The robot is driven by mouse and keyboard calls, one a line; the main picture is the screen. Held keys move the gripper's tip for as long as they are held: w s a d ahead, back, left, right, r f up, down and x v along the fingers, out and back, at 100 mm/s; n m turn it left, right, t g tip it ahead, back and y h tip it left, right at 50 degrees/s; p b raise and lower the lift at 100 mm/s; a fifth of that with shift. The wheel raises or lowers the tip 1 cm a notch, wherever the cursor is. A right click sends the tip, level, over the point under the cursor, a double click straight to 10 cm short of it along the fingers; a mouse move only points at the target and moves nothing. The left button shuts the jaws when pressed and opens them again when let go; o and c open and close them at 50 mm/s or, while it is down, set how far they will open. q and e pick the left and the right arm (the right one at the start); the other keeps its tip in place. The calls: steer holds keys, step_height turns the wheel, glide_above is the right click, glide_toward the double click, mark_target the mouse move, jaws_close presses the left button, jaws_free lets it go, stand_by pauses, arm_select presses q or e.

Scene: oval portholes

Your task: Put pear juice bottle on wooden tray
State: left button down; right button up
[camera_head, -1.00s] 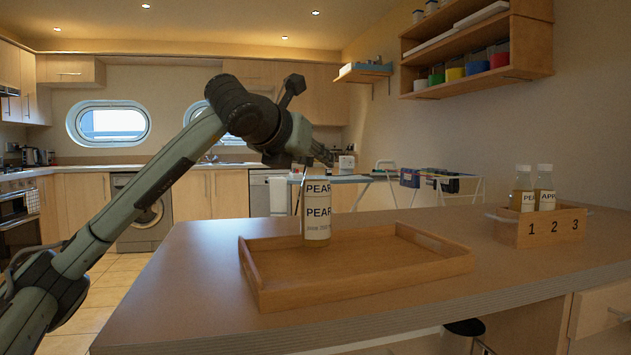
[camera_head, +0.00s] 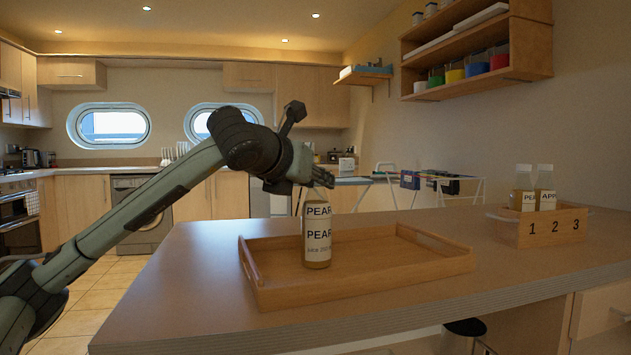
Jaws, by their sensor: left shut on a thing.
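The pear juice bottle (camera_head: 317,240) is upright at the wooden tray (camera_head: 262,284), within its outline, left of the tray's middle. Its label reads PEAR. Its base appears at or very close to the tray floor; I cannot tell whether it touches. My left gripper (camera_head: 318,186) is at the top of the bottle, shut on it, and hides the bottle's cap. The tray lies flat on the counter and holds nothing else. My right gripper is not in view.
A wooden crate (camera_head: 545,230) numbered 1, 2, 3 stands on the counter at right, holding a pear bottle (camera_head: 523,190) and an apple bottle (camera_head: 546,188). The counter (camera_head: 190,275) left of the tray is clear. A wall shelf (camera_head: 480,75) hangs above right.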

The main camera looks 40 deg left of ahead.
arm_select(q)
steer(key=c, duration=1.2)
jaws_free()
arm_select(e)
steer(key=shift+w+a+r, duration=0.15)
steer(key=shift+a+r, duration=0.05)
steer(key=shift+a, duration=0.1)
arm_select(q)
steer(key=shift+s+d+r, duration=0.1)
steer(key=shift+s+r, duration=0.15)
steer(key=shift+s, duration=0.2)
steer(key=shift+v, duration=5.6)
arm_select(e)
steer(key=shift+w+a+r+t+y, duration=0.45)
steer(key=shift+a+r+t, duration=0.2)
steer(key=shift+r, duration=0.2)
